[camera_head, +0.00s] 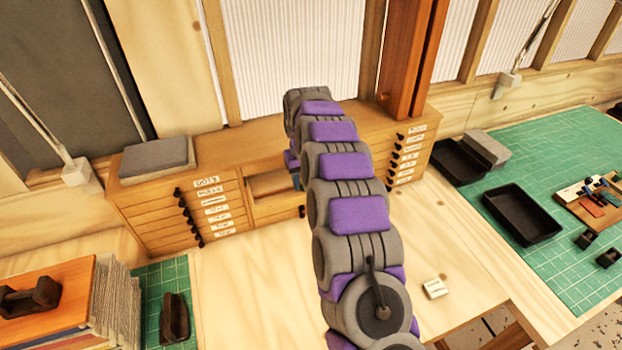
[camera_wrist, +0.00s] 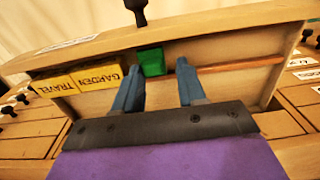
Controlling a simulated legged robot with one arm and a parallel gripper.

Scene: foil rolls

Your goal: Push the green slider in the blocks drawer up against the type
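In the wrist view the open blocks drawer (camera_wrist: 85,104) holds two yellow type blocks, TRAVEL (camera_wrist: 52,86) and GARDEN (camera_wrist: 97,76). The green slider (camera_wrist: 151,62) stands to the right of GARDEN, with what looks like a small gap between them. My gripper (camera_wrist: 159,66) is open and empty, its two blue fingers reaching into the drawer. The left fingertip is near the slider's left edge and the right fingertip is right of the slider. I cannot tell whether either touches it. In the head view my arm mostly hides the gripper and the drawer (camera_head: 268,184).
The drawer sits in a wooden cabinet (camera_head: 160,205) with labelled drawers on both sides. A wooden strip (camera_wrist: 240,64) runs right of the slider. A grey slab (camera_head: 155,158) lies on top. Black trays (camera_head: 522,214) stand on a green mat at right. A small white block (camera_head: 434,288) lies nearby.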

